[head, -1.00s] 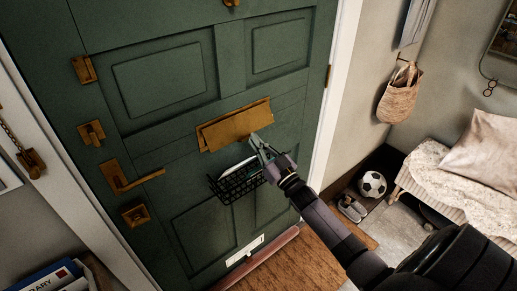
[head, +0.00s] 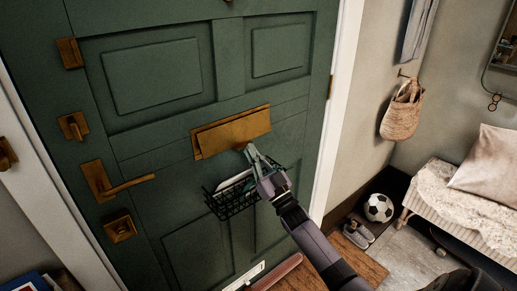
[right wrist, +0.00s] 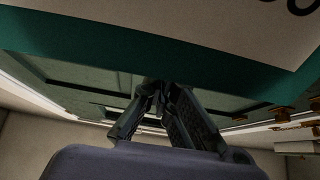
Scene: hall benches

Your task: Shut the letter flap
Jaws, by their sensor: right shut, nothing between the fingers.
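The brass letter flap (head: 226,136) is in the green door (head: 150,75), in the middle of the head view. It stands tilted out from its brass frame, which shows behind its upper edge. My right gripper (head: 250,150) is shut and empty, with its fingertips at the flap's lower right edge. I cannot tell whether they touch it. In the right wrist view the closed fingers (right wrist: 160,88) point toward the door's panels, and the flap cannot be made out. My left gripper is not in view.
A black wire basket (head: 232,204) holding something pale hangs on the door below the flap, close to my gripper. A brass lever handle (head: 128,187) is at left. A football (head: 378,207), shoes (head: 358,236) and a bench (head: 455,190) are at right.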

